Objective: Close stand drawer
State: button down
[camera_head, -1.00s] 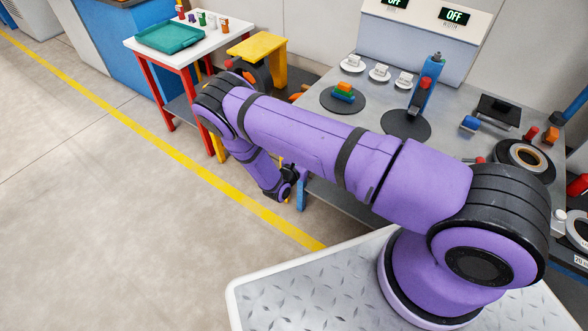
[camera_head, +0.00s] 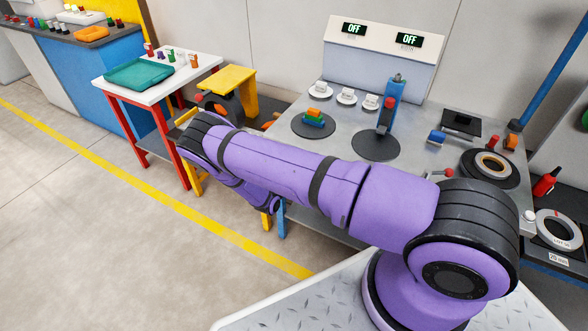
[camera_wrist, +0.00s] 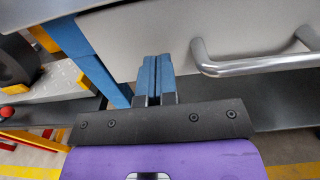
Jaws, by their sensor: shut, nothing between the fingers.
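In the wrist view, my gripper (camera_wrist: 155,62) is shut and empty, its two blue fingers together. The fingertips point at the pale grey drawer front (camera_wrist: 165,30), left of its metal bar handle (camera_wrist: 255,66). Fingertips and drawer front overlap in the picture; I cannot tell whether they touch. How far the drawer stands out is not clear. In the head view, my purple arm covers the drawer and most of my gripper, which is low in front of the stand with the grey top (camera_head: 410,160).
A blue leg (camera_wrist: 90,50) stands left of the fingers. In the head view, a yellow stool-like stand (camera_head: 230,80) and a red-legged table with a teal tray (camera_head: 138,74) stand to the left. Open floor with a yellow line (camera_head: 120,160) lies in front.

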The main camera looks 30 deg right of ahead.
jog(key=v, duration=1.2)
jog(key=s+d+r+m+g+y, duration=0.2)
jog(key=r+m+g, duration=0.25)
jog(key=r, duration=0.85)
jog(key=s+d+r+m+g+y, duration=0.1)
jog(key=d+r+m+g, duration=0.15)
jog(key=r+m, duration=0.65)
jog(key=s+d+r+m+g+y, duration=0.1)
jog(key=s+r+m+g+y, duration=0.3)
jog(key=r, duration=1.2)
jog(key=s+d+r+m+t+y, duration=0.1)
jog(key=s+r+m+y, duration=0.1)
jog(key=s+r, duration=0.5)
jog(key=s+d+r+m+y, duration=0.15)
jog(key=s+r, duration=0.25)
jog(key=r, duration=0.5)
jog(key=s+a+r+m+t+y, duration=0.1)
jog(key=s+r+m+t+y, duration=0.1)
jog(key=s, duration=0.5)
jog(key=s+a+r+m+t+y, duration=0.1)
jog(key=s+r, duration=0.3)
jog(key=s, duration=0.4)
jog(key=shift+m+t+y, duration=0.55)
jog(key=shift+m+t, duration=0.05)
jog(key=shift+t, duration=0.2)
